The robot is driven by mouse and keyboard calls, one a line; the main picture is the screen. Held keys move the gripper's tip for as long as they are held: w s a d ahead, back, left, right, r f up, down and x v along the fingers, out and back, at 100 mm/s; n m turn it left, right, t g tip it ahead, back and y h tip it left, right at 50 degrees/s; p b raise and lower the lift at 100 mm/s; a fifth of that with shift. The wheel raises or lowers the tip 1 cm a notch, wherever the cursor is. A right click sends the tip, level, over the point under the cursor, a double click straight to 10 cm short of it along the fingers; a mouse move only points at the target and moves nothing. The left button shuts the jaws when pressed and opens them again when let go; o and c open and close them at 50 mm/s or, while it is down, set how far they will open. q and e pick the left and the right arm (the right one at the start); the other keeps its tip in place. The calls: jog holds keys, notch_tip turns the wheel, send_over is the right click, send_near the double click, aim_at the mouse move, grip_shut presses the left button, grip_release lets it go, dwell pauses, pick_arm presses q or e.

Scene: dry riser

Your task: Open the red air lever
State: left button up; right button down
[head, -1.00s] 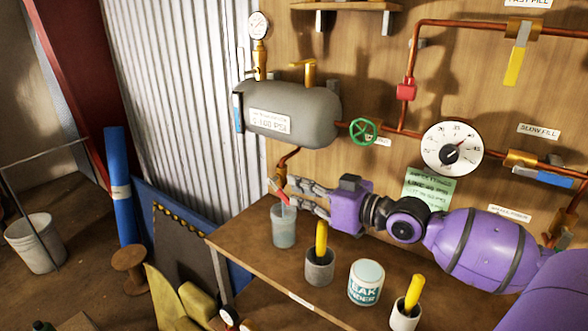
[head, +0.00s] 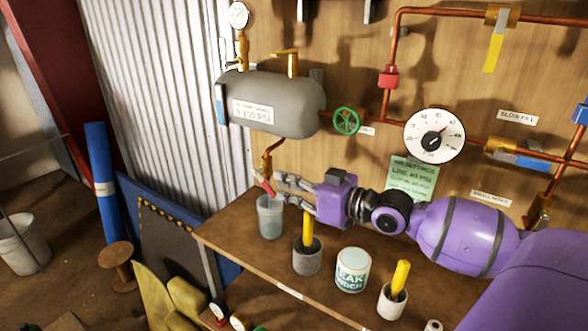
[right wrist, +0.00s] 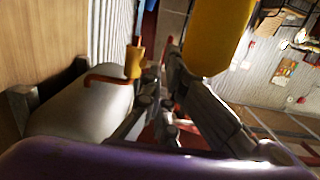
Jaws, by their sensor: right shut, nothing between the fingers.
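The red lever (head: 266,187) is a small slanted piece under the left part of the grey tank (head: 270,101), by the brass and copper fitting and above a grey cup. My right gripper (head: 280,189) reaches in from the right, with its fingertips right beside the lever. It is shut with nothing held. I cannot tell whether the fingertips touch the lever. In the right wrist view the gripper's fingers (right wrist: 172,100) show dark and close up, with the tank (right wrist: 80,112) to their left. The lever is not clear there. My left gripper is out of view.
The grey cup (head: 270,222), a yellow-handled pot (head: 307,261), a leak-finder tub (head: 352,270) and another yellow-handled pot (head: 392,301) stand on the wooden bench (head: 235,236). A green valve wheel (head: 347,121) and round dial (head: 434,134) are above my arm.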

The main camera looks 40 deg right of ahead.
jog(key=v, duration=1.1)
jog(key=shift+s, duration=0.35)
jog(key=shift+d, duration=0.1)
